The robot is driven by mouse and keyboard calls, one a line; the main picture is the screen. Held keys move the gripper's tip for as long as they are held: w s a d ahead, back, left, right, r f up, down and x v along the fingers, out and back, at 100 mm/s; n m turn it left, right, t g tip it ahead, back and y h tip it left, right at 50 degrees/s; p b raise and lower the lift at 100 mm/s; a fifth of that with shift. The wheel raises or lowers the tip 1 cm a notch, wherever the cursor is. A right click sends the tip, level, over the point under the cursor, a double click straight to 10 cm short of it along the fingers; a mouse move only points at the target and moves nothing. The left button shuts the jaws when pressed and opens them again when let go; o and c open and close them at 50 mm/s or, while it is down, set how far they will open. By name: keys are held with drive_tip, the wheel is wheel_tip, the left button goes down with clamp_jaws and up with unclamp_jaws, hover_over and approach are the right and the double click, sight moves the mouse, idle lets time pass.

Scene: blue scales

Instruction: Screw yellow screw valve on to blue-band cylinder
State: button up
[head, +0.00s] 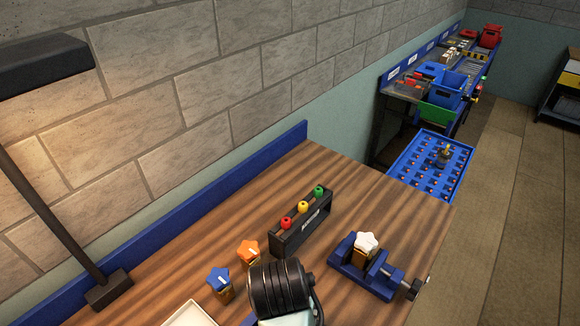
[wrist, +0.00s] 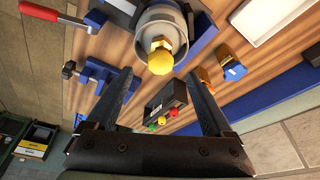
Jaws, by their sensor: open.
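A round yellow knob (wrist: 159,61) on a brass-coloured stem sits at the middle of a large grey cylinder end (wrist: 150,27), seen nearly end-on in the wrist view. I cannot make out a blue band. My gripper (wrist: 161,80) is open, its two dark fingers apart. The knob appears between and beyond the fingertips, and nothing is held. I cannot tell how tightly the knob sits. Another yellow-topped piece (head: 303,207) stands in a black rack (head: 300,235) between a red and a green one. The grey cylinder cannot be made out in the head view.
A blue vise (head: 362,284) holds a white star-knobbed piece (head: 367,243). Orange (head: 249,252) and blue (head: 219,279) star-knobbed pieces stand left of the rack, beside a white tray (head: 190,316). A lamp (head: 108,288) stands at far left. A red-handled clamp (wrist: 42,12) shows in the wrist view.

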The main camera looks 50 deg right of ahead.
drive_tip(key=p+x, duration=0.1)
drive_tip(key=x, duration=0.7)
clamp_jaws()
drive_tip(key=m+p, duration=0.1)
drive_tip(key=m, duration=0.1)
drive_tip(key=shift+m+g, duration=0.4)
drive_tip(key=m+g, duration=0.1)
drive_tip(key=m, duration=0.4)
drive_tip(key=shift+h, duration=0.3)
drive_tip(key=m, duration=0.2)
drive_tip(key=m+g, duration=0.1)
drive_tip(key=m, duration=0.1)
drive_tip(key=shift+f+g+b, duration=0.15)
drive_tip(key=shift+g+b, duration=0.15)
drive_tip(key=shift+b, duration=0.05)
drive_tip(key=m+y, duration=0.1)
drive_tip(key=m, duration=0.2)
drive_tip(key=shift+m+g+b, duration=0.3)
drive_tip(key=shift+g, duration=0.1)
unclamp_jaws()
